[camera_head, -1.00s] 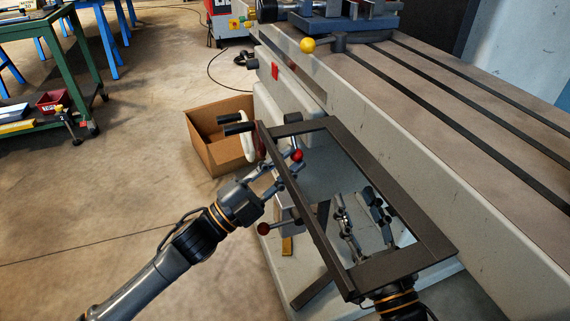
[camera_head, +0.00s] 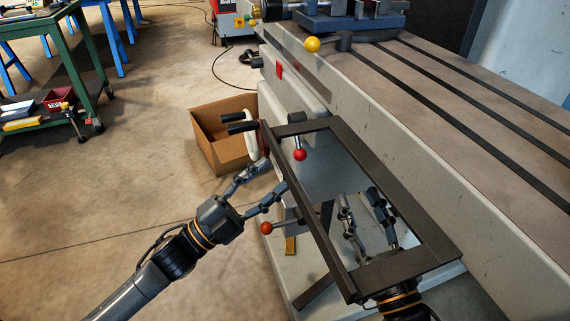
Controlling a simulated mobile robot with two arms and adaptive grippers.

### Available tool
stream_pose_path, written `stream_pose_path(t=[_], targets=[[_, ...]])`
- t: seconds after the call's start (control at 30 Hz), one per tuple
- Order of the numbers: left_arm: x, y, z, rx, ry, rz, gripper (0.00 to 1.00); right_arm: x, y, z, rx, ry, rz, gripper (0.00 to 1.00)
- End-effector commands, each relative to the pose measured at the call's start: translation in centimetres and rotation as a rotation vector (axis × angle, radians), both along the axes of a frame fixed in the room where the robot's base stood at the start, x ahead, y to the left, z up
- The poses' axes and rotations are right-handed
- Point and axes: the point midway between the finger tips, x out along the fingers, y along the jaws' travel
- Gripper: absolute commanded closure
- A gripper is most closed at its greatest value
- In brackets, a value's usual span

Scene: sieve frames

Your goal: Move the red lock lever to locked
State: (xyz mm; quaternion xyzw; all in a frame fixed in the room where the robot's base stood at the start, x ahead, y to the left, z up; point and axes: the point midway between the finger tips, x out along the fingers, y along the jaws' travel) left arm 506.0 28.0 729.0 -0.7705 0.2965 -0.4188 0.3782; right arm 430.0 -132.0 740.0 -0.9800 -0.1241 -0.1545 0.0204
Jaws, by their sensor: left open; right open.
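A lever with a red ball knob (camera_head: 300,154) hangs from its short metal shaft on the machine's side and shows inside the upper end of a dark rectangular frame (camera_head: 325,245). A second red ball knob (camera_head: 266,228) is lower left, on a short rod. I cannot tell which of the two is the lock lever. My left gripper (camera_head: 274,176) is open and empty at the frame's left side, between the two knobs and apart from both. My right gripper (camera_head: 358,198) is open, seen through the frame's opening; its wrist is partly hidden by the frame's lower end.
The long grey machine table (camera_head: 440,105) with dark slots fills the right, with a yellow ball knob (camera_head: 312,45) at its back. Black handles (camera_head: 240,127) and a pale curved part stand left of the frame.

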Motion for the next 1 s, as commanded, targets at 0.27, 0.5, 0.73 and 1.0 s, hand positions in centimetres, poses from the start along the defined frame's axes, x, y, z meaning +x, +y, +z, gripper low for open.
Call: stream_pose_path(t=[0.27, 0.5, 0.73, 1.0], targets=[[-2.3, 3.9, -2.1, 0.0, 0.001, 0.0, 0.51, 0.0, 0.0, 0.0, 0.0, 0.0, 0.0, 0.58], [-2.9, 4.8, -2.5, -0.002, -0.002, -0.001, 0.51, 0.0, 0.0, 0.0, 0.0, 0.0, -0.001, 0.58], [-2.9, 4.7, -2.5, -0.002, -0.002, -0.001, 0.51, 0.0, 0.0, 0.0, 0.0, 0.0, -0.001, 0.58], [-3.2, 4.3, -2.2, -0.039, 0.03, 0.004, 0.51, 0.0, 0.0, 0.0, 0.0, 0.0, 0.0, 0.58]])
